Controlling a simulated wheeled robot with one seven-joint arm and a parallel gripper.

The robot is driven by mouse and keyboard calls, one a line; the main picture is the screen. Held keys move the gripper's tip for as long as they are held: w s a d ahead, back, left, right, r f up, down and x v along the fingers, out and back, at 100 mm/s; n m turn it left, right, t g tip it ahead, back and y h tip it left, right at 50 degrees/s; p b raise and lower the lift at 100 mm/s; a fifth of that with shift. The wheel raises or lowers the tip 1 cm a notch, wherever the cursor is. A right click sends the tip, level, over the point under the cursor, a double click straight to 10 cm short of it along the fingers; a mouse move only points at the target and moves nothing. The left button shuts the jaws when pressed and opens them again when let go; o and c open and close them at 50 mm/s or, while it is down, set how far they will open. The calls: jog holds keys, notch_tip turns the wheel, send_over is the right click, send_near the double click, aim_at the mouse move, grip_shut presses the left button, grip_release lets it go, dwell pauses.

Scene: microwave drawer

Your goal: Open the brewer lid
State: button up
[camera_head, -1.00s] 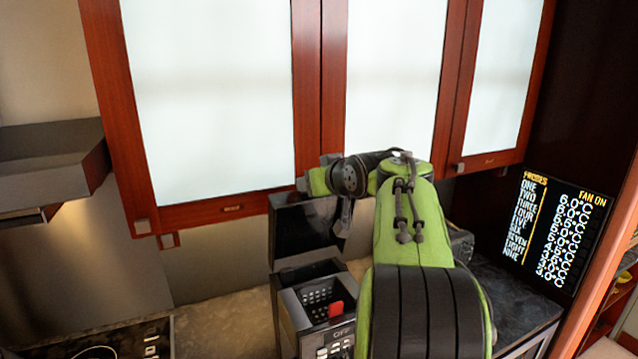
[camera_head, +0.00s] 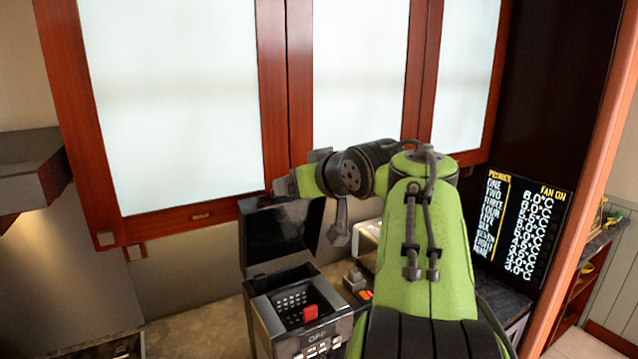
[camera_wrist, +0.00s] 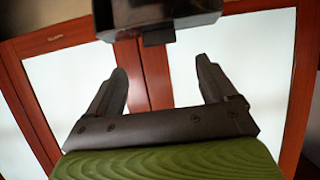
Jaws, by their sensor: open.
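The brewer (camera_head: 300,312) is a dark box with a perforated basket opening, a red part inside and buttons on its front. Its black lid (camera_head: 281,236) stands raised, nearly upright, at the back of the opening. In the wrist view, a dark block with a small tab, seemingly the lid (camera_wrist: 160,15), crosses the top edge, beyond my fingertips. My gripper (camera_wrist: 162,80) is open, with nothing visible between its fingers. In the head view my arm's end is above and beside the lid's top; its fingers are not clear there, and I cannot tell whether it touches the lid.
Red-framed cabinets with frosted doors (camera_head: 170,95) hang close behind my gripper. A temperature display (camera_head: 527,222) stands at the right. A dark hood (camera_head: 30,170) is at the left. Small items (camera_head: 358,280) sit on the counter right of the brewer.

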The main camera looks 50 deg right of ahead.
jog(key=v, duration=0.7)
jog(key=shift+s+p, duration=0.2)
jog(key=shift+p, duration=0.15)
jog(key=shift+a+r, duration=0.1)
